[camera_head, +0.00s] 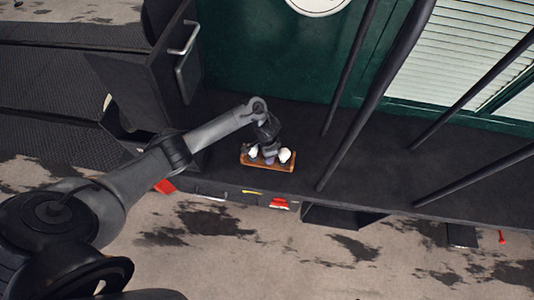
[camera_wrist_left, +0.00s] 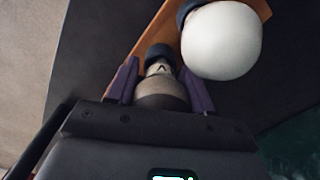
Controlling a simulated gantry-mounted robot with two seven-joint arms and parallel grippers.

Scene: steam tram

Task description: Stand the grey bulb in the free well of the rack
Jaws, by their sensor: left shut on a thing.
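The grey bulb (camera_wrist_left: 160,95) is between the two purple fingers of my left gripper (camera_wrist_left: 160,82), which is shut on it. Its dark base end points at the wooden rack (camera_wrist_left: 122,85). I cannot tell whether that end is inside a well or just over it. In the head view my left gripper (camera_head: 269,153) is right at the rack (camera_head: 267,167), over its middle. A white bulb (camera_wrist_left: 222,42) stands in the rack beside the grey one. In the head view one white bulb (camera_head: 285,155) is at the right end and another (camera_head: 253,152) toward the left. My right gripper is out of view.
The rack lies near the front edge of the dark tram deck (camera_head: 350,178). A dark box with a handle (camera_head: 186,48) stands at the left. Dark poles (camera_head: 370,105) rise right of the rack. The green tram wall (camera_head: 265,50) is behind.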

